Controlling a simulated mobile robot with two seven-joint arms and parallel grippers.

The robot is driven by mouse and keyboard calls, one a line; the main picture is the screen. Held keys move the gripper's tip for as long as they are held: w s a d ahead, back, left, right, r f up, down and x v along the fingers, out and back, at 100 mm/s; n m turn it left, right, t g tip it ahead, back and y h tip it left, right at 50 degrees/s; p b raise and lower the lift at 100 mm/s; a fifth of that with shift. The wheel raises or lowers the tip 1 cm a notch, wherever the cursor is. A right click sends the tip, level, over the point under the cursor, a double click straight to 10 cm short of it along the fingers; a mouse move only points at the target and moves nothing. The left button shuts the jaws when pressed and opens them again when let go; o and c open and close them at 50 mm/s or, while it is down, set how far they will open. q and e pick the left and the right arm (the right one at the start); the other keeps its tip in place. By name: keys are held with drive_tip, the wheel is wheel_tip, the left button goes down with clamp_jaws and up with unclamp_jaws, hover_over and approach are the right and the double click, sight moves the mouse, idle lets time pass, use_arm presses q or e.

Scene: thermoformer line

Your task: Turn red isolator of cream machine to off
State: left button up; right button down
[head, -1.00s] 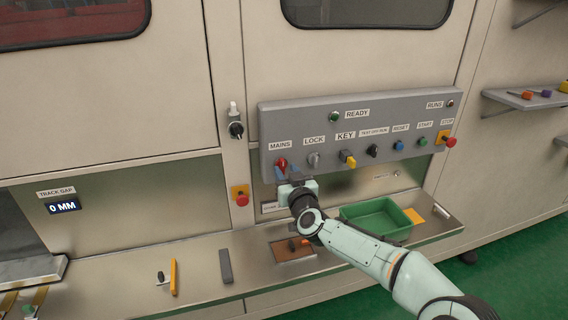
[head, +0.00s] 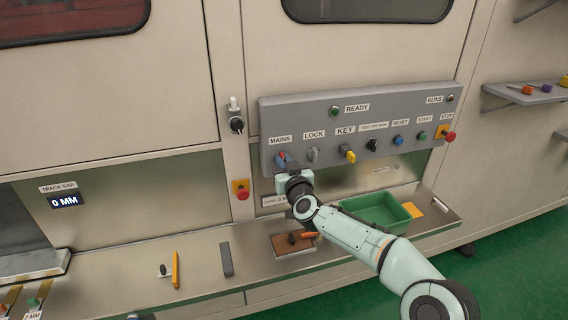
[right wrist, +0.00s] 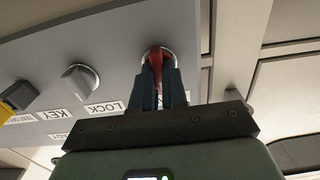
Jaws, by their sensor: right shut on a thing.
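The red isolator is a red rotary handle under the MAINS label, at the left end of the grey control panel (head: 360,112) on the cream machine (head: 110,110). In the right wrist view the red isolator (right wrist: 157,58) shows between my fingers, in front of its round collar. My right gripper (head: 282,163) is shut on the handle; it also shows in the right wrist view (right wrist: 159,85). The fingers hide most of the handle, so its exact angle is hard to tell. My left gripper is not in view.
The grey LOCK switch (head: 313,154) and yellow KEY switch (head: 348,154) sit just right of the isolator. Below, a steel ledge holds a green bin (head: 378,212), a brown tray (head: 283,249) and a dark bar (head: 226,260). A red stop button (head: 241,198) is lower left.

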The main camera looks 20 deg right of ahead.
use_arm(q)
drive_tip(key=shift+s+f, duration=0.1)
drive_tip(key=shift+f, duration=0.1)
use_arm(e)
drive_tip(key=shift+m, duration=0.3)
use_arm(q)
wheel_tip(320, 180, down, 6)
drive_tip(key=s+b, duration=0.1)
drive_tip(key=b, duration=0.5)
drive_tip(key=shift+b, duration=0.3)
use_arm(e)
drive_tip(key=m, duration=1.7)
drive_tip(key=shift+d+f, duration=0.25)
drive_tip(key=c, duration=1.2)
unclamp_jaws()
drive_tip(key=shift+o, duration=0.2)
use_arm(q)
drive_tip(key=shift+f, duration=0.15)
use_arm(e)
drive_tip(key=shift+s, duration=0.1)
